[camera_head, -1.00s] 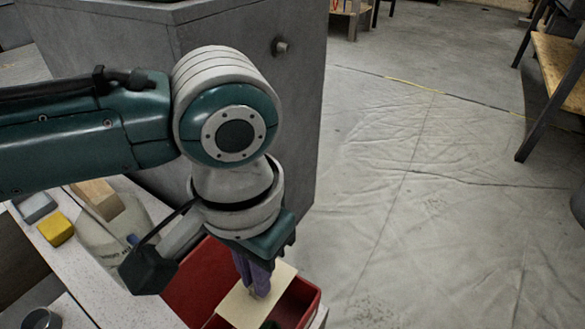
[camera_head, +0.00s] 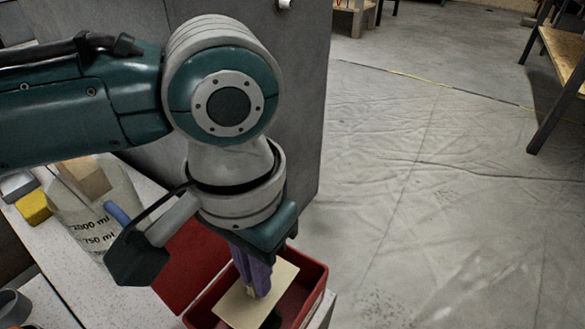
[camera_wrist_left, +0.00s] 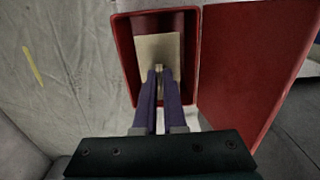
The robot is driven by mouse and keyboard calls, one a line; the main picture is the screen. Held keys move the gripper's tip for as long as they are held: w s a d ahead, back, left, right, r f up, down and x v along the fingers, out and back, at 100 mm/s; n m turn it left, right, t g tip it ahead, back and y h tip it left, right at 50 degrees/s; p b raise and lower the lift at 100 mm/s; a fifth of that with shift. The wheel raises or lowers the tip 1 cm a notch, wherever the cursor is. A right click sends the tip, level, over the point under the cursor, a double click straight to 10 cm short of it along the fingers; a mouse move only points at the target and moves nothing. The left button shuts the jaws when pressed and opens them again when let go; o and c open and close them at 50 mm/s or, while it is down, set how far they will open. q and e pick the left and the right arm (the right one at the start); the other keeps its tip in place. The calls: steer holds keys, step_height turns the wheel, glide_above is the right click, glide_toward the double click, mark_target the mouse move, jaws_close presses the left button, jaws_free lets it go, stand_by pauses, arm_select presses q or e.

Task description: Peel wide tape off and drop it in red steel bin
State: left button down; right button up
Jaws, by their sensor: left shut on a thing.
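The red steel bin (camera_head: 318,294) stands at the bottom of the head view, open at the top; it also shows in the wrist view (camera_wrist_left: 124,50). A red panel (camera_head: 192,262), apparently its lid, stands open on its left side. My left gripper (camera_head: 257,292) points down over the bin with its purple fingers together, shut on a flat tan piece (camera_head: 238,306) that looks like the wide tape. In the wrist view the fingertips (camera_wrist_left: 158,72) meet at the near edge of this tan piece (camera_wrist_left: 157,48), which lies within the bin's outline. Whether it touches the bin floor is unclear.
A white speckled counter (camera_head: 95,292) on the left holds a yellow block (camera_head: 34,207), a measuring vessel with ml marks (camera_head: 92,212) and a grey cup (camera_head: 12,306). A grey cabinet (camera_head: 300,100) stands behind the bin. Sheeted floor on the right is open.

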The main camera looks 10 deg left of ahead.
arm_select(q)
steer(key=c, duration=0.9)
jaws_free()
